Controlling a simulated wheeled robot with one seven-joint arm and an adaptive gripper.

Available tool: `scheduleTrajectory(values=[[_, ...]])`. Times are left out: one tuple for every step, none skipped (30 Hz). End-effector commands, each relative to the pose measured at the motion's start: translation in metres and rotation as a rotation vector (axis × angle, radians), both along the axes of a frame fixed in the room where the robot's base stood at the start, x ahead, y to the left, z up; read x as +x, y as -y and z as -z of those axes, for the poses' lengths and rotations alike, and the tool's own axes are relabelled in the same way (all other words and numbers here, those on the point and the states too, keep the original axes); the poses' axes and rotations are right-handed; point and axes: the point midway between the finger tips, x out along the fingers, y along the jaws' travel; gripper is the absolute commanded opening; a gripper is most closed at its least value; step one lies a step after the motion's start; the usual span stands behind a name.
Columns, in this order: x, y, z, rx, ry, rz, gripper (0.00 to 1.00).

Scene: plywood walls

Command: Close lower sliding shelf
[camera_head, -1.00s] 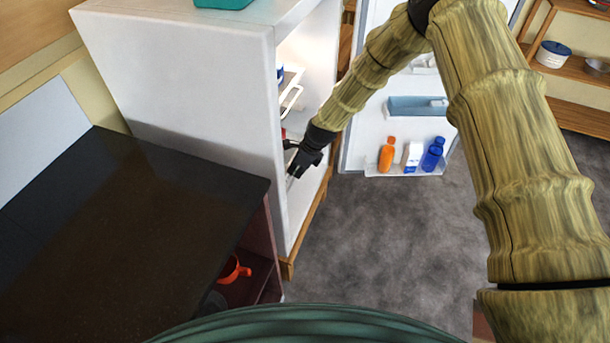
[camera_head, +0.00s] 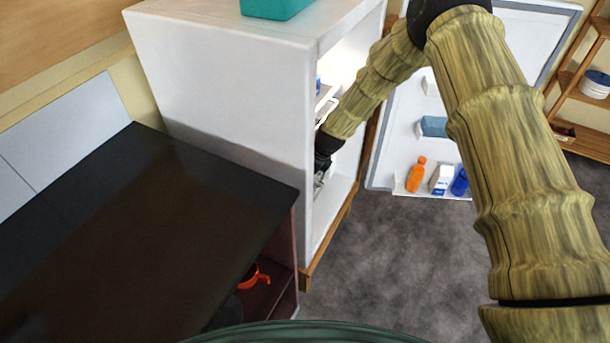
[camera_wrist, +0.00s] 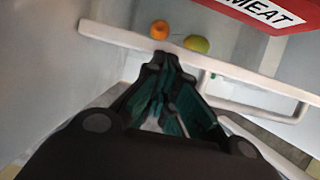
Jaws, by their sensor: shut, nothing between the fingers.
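The fridge (camera_head: 225,95) stands open, its interior facing right. In the wrist view a white sliding shelf with a long front rail (camera_wrist: 110,35) and a looped handle (camera_wrist: 265,110) crosses in front of me. An orange (camera_wrist: 160,29) and a yellow-green fruit (camera_wrist: 197,44) lie behind the rail. I cannot tell for sure whether this is the lower shelf. My gripper (camera_wrist: 163,62) is shut and empty, its tips at or very near the rail; contact is unclear. In the head view my gripper (camera_head: 319,182) is at the fridge opening, partly hidden by the side wall.
A red box marked MEAT (camera_wrist: 272,14) is above the shelf. A white upper shelf edge (camera_head: 326,108) shows in the fridge. The open door (camera_head: 400,150) holds an orange bottle (camera_head: 416,175) and a carton (camera_head: 441,180). A dark counter (camera_head: 150,230) stands left; grey floor (camera_head: 400,260) is clear.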

Motion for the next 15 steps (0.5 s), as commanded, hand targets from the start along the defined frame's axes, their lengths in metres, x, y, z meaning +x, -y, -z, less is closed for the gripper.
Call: scheduleTrajectory(values=[[0.000,0.001,0.001,-0.001,0.000,0.000,0.00],[-0.001,0.002,0.001,-0.001,0.000,0.000,0.00],[-0.001,0.003,0.000,-0.001,0.000,0.000,0.00],[-0.002,0.005,0.000,0.000,-0.001,0.000,0.00],[-0.003,0.006,0.000,-0.001,-0.001,-0.001,0.00],[-0.004,0.010,-0.001,0.000,-0.002,-0.002,0.00],[-0.005,0.012,-0.001,0.000,-0.002,-0.002,0.00],[-0.007,0.016,-0.001,0.000,-0.002,-0.003,0.00],[-0.009,0.020,-0.002,0.000,-0.002,-0.004,0.00],[-0.011,0.024,-0.002,0.001,-0.002,-0.004,0.00],[-0.012,0.028,-0.002,0.001,-0.002,-0.005,0.00],[-0.013,0.032,-0.004,0.001,0.001,-0.006,0.00],[-0.013,0.031,-0.007,0.000,0.001,-0.008,0.00],[-0.014,0.033,-0.011,0.000,0.002,-0.009,0.00],[-0.015,0.035,-0.016,0.000,0.003,-0.009,0.00]])
